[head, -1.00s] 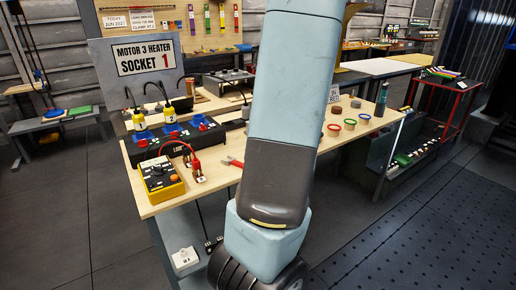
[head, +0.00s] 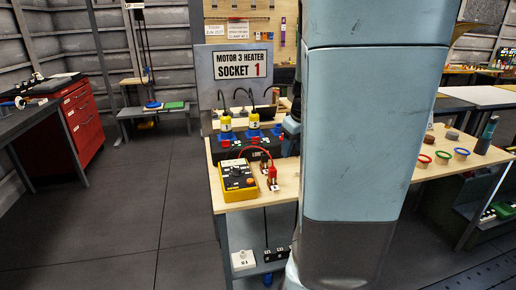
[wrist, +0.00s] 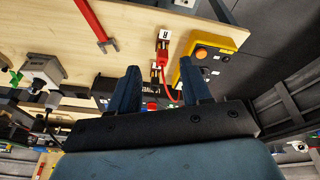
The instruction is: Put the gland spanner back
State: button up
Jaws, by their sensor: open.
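A red-handled tool with a grey forked end, which looks like the gland spanner (wrist: 92,22), lies on the wooden bench top in the wrist view, at upper left. Its handle end runs out of the picture. In the head view my arm hides that part of the bench. My gripper (wrist: 162,84) is open, with its two dark blue fingers apart and nothing between them. The spanner is beyond the fingertips and to their left, apart from them. Where the spanner belongs cannot be told from these views.
A yellow meter box (head: 238,179) with red leads stands at the bench's front left corner. Behind it are a black socket box (head: 258,154) and a sign panel (head: 240,70). Coloured rings (head: 442,156) lie at the bench's right. A red drawer cabinet (head: 80,125) stands left across clear floor.

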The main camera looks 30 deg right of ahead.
jog(key=s+a+r+t, duration=0.1)
jog(key=s+a+r, duration=0.3)
jog(key=a, duration=0.5)
jog(key=s+a+r+m+t, duration=0.1)
jog(key=s+a+r, duration=0.4)
jog(key=s+a, duration=0.3)
jog(key=shift+s+a+r+m, duration=0.25)
jog(key=shift+a+r+m, duration=0.05)
jog(key=shift+a, duration=0.35)
jog(key=shift+c, duration=0.5)
